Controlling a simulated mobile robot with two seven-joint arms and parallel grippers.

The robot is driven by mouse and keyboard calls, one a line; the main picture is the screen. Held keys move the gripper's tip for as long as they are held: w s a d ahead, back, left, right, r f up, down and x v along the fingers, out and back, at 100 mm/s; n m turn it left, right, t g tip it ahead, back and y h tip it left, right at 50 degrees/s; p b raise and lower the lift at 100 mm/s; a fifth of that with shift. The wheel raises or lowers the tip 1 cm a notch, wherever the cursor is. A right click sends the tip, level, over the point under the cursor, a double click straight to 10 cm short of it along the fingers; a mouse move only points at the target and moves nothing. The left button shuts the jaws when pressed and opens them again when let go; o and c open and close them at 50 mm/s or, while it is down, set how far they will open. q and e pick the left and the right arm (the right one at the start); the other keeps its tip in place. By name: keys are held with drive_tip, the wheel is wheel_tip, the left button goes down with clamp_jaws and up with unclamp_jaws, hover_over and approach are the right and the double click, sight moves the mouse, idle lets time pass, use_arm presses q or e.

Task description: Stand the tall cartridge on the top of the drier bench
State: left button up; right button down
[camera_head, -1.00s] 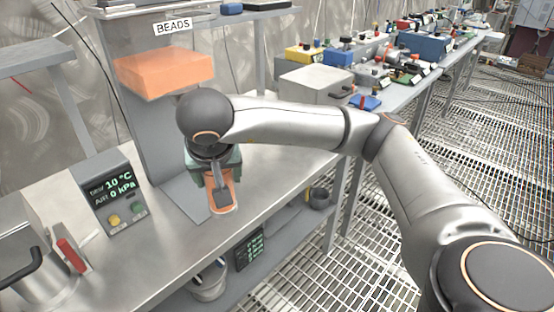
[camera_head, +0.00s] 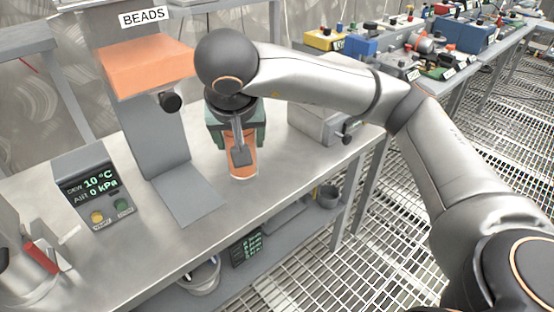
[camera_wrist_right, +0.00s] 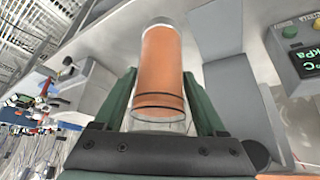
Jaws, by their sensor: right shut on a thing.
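The tall cartridge (camera_head: 241,163), a clear tube filled with orange beads, is upright in my right gripper (camera_head: 239,148). In the right wrist view the cartridge (camera_wrist_right: 162,65) is between the green fingers of that gripper (camera_wrist_right: 158,100). The drier bench (camera_head: 100,258) has a grey metal top. The cartridge's lower end is at or just above this top, right of the bead stand; I cannot tell whether it touches. My wrist hides part of the cartridge's upper end. My left gripper is not in view.
The BEADS stand, with its orange hopper (camera_head: 148,68) and grey base plate (camera_head: 190,203), is left of the cartridge. A display box (camera_head: 92,188) stands further left. A grey metal box (camera_head: 318,122) is to the right. Bare bench top surrounds the cartridge's lower end.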

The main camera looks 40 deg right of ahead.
drive_tip(key=shift+d+r, duration=0.2)
drive_tip(key=shift+d, duration=0.15)
drive_tip(key=shift+w+d+f, duration=0.15)
drive_tip(key=shift+w+d, duration=0.05)
drive_tip(key=shift+w, duration=0.05)
use_arm(q)
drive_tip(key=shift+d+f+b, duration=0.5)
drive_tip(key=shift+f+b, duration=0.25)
drive_tip(key=shift+b, duration=0.25)
use_arm(e)
drive_tip(key=shift+w+d+f, duration=1.5)
drive_tip(key=shift+w+f, duration=0.15)
drive_tip(key=shift+f, duration=0.45)
drive_tip(key=shift+w+d+f, duration=1.45)
drive_tip(key=shift+w+f, duration=0.25)
drive_tip(key=shift+f, duration=0.4)
drive_tip(key=shift+w+d+f, duration=1.5)
drive_tip(key=shift+w+f, duration=0.15)
drive_tip(key=shift+f, duration=0.45)
drive_tip(key=shift+f, duration=0.2)
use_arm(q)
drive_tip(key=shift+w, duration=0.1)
use_arm(e)
unclamp_jaws()
